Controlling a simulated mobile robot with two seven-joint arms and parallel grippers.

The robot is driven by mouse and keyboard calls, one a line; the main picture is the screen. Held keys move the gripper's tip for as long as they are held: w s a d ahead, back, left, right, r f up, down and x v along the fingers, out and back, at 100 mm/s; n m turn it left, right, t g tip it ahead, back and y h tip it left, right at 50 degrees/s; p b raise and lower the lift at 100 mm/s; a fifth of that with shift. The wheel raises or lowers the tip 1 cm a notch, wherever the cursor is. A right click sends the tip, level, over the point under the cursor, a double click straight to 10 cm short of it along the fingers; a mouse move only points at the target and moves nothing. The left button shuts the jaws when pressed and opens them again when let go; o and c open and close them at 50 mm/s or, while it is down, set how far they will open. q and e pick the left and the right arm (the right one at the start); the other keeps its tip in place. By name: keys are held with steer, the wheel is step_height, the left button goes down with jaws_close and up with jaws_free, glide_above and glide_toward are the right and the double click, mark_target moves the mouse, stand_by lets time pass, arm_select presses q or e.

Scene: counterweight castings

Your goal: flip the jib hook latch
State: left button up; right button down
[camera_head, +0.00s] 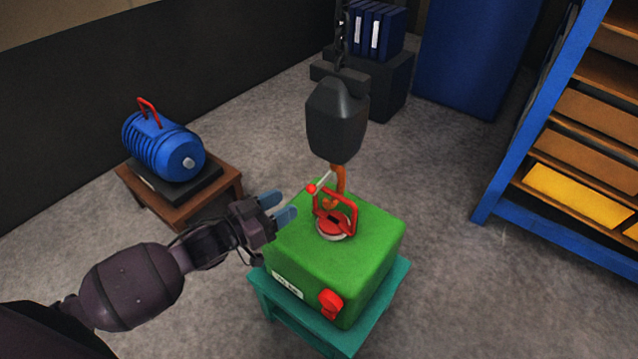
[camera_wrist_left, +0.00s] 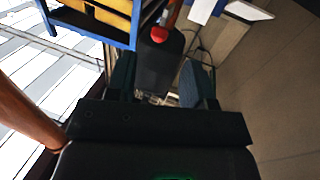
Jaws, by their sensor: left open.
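A dark hook block (camera_head: 337,120) hangs above a green casting (camera_head: 290,240). Below it an orange hook (camera_head: 339,178) reaches down to the red lifting handle (camera_head: 325,205) on the casting's top; whether they touch I cannot tell. The latch lever is a thin pale rod with a red ball tip (camera_head: 311,188), pointing left and down from the hook. My left gripper (camera_head: 280,206) is open and empty, just left of the red tip and apart from it. In the left wrist view a red ball (camera_wrist_left: 159,34) shows beyond the open fingers. My right gripper is not in view.
The casting stands on a teal stand (camera_head: 388,300) and has a red knob (camera_head: 331,303) on its front. A blue motor (camera_head: 160,145) sits on a brown table (camera_head: 228,185) at left. A blue shelf rack (camera_head: 500,185) stands at right. Open floor lies between.

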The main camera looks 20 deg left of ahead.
arm_select(q)
steer(key=x, duration=0.9)
steer(key=shift+w+d+b, duration=0.25)
steer(key=shift+w+b, duration=0.05)
jaws_close()
